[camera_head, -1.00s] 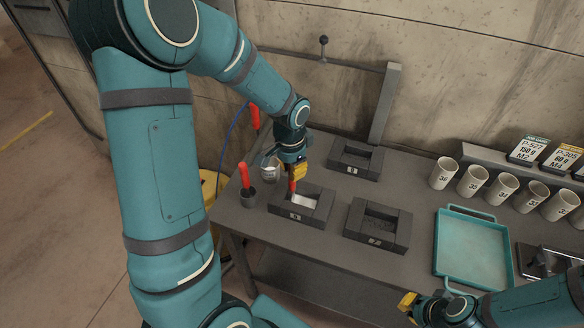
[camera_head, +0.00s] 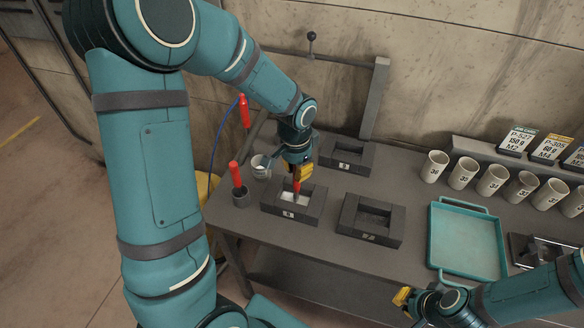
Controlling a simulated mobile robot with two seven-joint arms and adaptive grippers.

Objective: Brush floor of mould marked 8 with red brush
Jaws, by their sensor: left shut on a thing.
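My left gripper (camera_head: 299,174) is shut on a red brush (camera_head: 296,186), held upright with its lower end down in the front-left mould (camera_head: 275,208). The bristles are hard to make out. This dark, square-framed mould has a pale floor and a small white number plate whose figure is too small to read surely. A second mould (camera_head: 392,232) stands to its right and a third (camera_head: 364,155) behind; both have dark floors. My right gripper (camera_head: 404,298) is at the bottom right, apart from everything; its finger opening is unclear.
A red-handled tool (camera_head: 236,176) stands in a dark cup (camera_head: 241,196) left of the front-left mould. A pale cup (camera_head: 260,166) is behind it. A teal tray (camera_head: 435,246) and several numbered cups (camera_head: 462,173) are at the right. A post (camera_head: 377,98) rises at the back.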

